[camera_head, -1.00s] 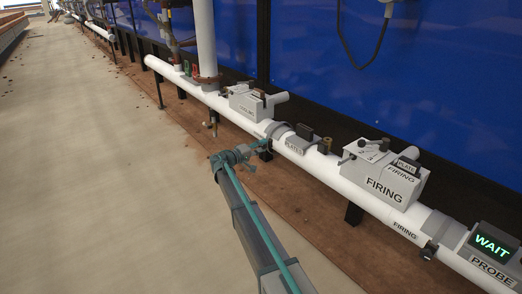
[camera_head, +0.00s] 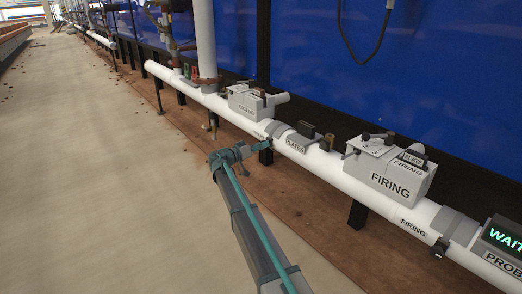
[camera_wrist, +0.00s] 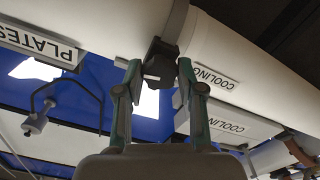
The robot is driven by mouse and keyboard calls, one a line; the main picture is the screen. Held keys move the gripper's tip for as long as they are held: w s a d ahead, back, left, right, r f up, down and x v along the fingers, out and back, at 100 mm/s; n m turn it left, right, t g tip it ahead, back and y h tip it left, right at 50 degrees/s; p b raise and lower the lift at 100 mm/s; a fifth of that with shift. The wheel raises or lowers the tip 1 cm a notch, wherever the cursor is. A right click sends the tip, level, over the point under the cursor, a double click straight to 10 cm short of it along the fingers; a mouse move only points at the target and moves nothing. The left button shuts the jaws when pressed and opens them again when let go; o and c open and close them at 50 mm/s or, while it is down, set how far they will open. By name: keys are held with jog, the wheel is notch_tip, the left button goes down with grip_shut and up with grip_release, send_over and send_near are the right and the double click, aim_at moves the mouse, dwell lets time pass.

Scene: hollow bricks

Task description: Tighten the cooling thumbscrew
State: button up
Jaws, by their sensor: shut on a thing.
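The cooling thumbscrew (camera_wrist: 159,66) is a dark knob under a grey clamp band on the white pipe, next to the COOLING label (camera_wrist: 215,78) in the wrist view. My gripper (camera_wrist: 158,72) has one green finger on each side of the knob and is shut on it. In the head view my gripper (camera_head: 266,146) reaches the near side of the pipe below the grey band, left of the PLATES label (camera_head: 295,146). The knob is small there and partly hidden by the fingers. The COOLING box (camera_head: 247,102) sits on the pipe just beyond.
The white pipe (camera_head: 330,168) runs diagonally across the head view. The FIRING box (camera_head: 390,184) and the lit WAIT display (camera_head: 505,240) stand to the right. A blue panel (camera_head: 440,80) is behind. The floor (camera_head: 90,190) at left is clear.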

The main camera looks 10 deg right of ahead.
jog(key=shift+m, duration=0.6)
jog(key=o, duration=1.1)
jog(key=shift+o, duration=0.2)
jog(key=shift+a, duration=0.1)
jog(key=v, duration=1.2)
jog(key=shift+r, duration=0.1)
